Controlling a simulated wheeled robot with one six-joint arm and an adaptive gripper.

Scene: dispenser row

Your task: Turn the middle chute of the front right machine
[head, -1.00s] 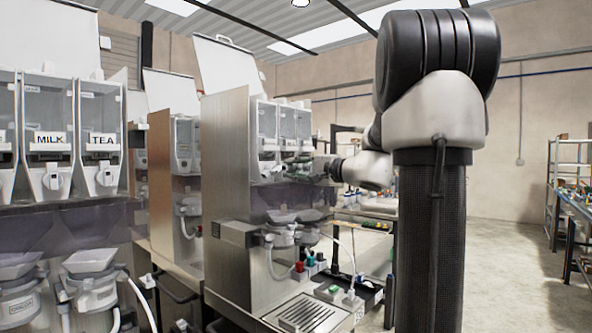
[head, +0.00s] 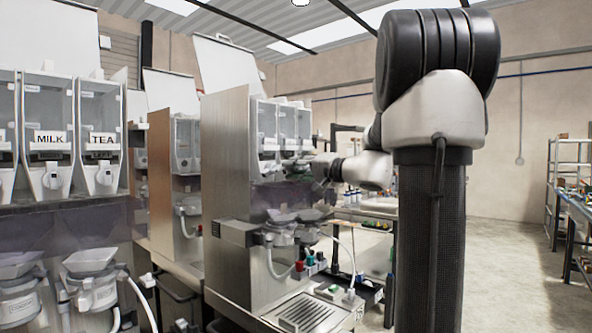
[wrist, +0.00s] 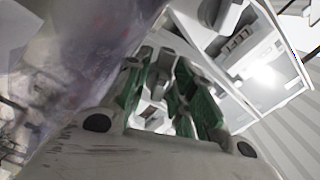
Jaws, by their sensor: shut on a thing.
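The front right machine (head: 226,170) is a tall steel-sided dispenser with a row of clear canisters and white chutes on its front. My gripper (wrist: 155,105) reaches in from the right at chute height. In the wrist view its green-padded fingers are closed around a pale chute (wrist: 152,113), most of which they hide. In the head view my gripper (head: 308,172) covers the lower canister fronts, so which chute it holds is hard to confirm there. A neighbouring canister with a partly readable coffee label (wrist: 236,45) and its chute (wrist: 222,12) sit beside the fingers.
Below the chutes are mixing bowls (head: 285,218) with hoses and a drip tray (head: 302,311). A clear purplish panel (wrist: 75,65) lies close to my gripper. The floor at right is open.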

